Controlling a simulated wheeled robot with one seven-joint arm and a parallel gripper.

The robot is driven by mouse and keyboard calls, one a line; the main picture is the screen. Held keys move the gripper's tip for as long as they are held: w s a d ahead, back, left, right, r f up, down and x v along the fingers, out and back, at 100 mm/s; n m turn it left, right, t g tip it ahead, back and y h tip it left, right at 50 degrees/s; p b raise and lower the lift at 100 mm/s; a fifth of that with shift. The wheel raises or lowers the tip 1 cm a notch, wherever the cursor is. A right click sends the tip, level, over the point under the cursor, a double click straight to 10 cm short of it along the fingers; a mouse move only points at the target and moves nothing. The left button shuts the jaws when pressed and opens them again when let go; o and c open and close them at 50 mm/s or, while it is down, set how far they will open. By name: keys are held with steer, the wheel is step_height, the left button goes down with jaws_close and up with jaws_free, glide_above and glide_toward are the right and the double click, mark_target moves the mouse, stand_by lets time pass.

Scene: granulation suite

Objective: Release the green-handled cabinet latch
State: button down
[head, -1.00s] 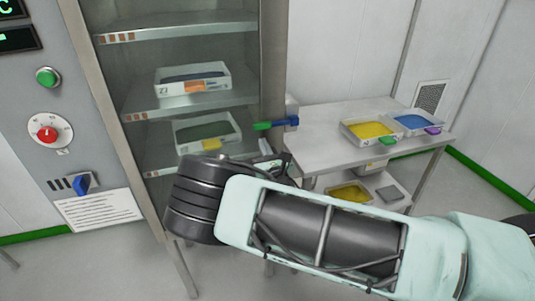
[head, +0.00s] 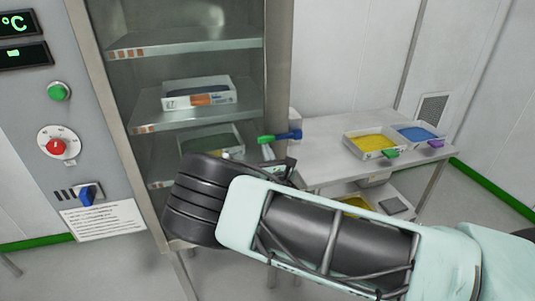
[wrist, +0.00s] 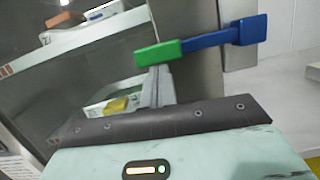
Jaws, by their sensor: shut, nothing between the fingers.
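The cabinet latch has a green handle (head: 266,139) on a blue arm (head: 289,135), at the right edge of the cabinet front. In the wrist view the green handle (wrist: 158,53) lies just beyond my fingertips, and the blue arm (wrist: 210,39) runs right to a blue block on the cabinet frame. My gripper (wrist: 155,72) is shut and empty, with its tips close under the green handle. I cannot tell whether they touch it. In the head view my forearm hides most of the gripper.
The cabinet shelves hold a tray with an orange tab (head: 199,93) and a lower tray (head: 212,140). The control panel (head: 62,105) is at left. At right a table (head: 320,155) carries a yellow-filled tray (head: 373,143) and a blue-filled tray (head: 416,134).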

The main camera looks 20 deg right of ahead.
mark_target(281, 107)
steer(key=shift+r, duration=0.2)
steer(key=shift+a+r+m+h+b, duration=0.15)
steer(key=shift+r+m+h+b, duration=0.3)
steer(key=shift+r+m, duration=0.7)
steer(key=r+m, duration=0.1)
steer(key=m, duration=0.1)
steer(key=r+m+h, duration=0.1)
steer(key=r+m, duration=0.1)
steer(key=d+r+m+h, duration=0.1)
steer(key=m, duration=0.2)
steer(key=shift+r+g, duration=0.35)
steer(key=shift+g, duration=0.05)
steer(key=d+r+m, duration=0.1)
steer(key=m, duration=0.1)
steer(key=d+r+m+g+h, duration=0.1)
steer(key=r+m, duration=0.1)
steer(key=d+r+m+p, duration=0.1)
steer(key=d+m, duration=0.1)
steer(key=m, duration=0.1)
steer(key=shift+r+g, duration=0.25)
steer(key=shift+g, duration=0.15)
steer(key=shift+d+r+m+g, duration=0.25)
steer(key=shift+d+r+m, duration=0.1)
steer(key=shift+d+m, duration=0.6)
steer(key=shift+d+r+m+g, duration=0.3)
steer(key=shift+d+m, duration=0.35)
steer(key=shift+m, duration=0.55)
steer(key=shift+d+r, duration=0.1)
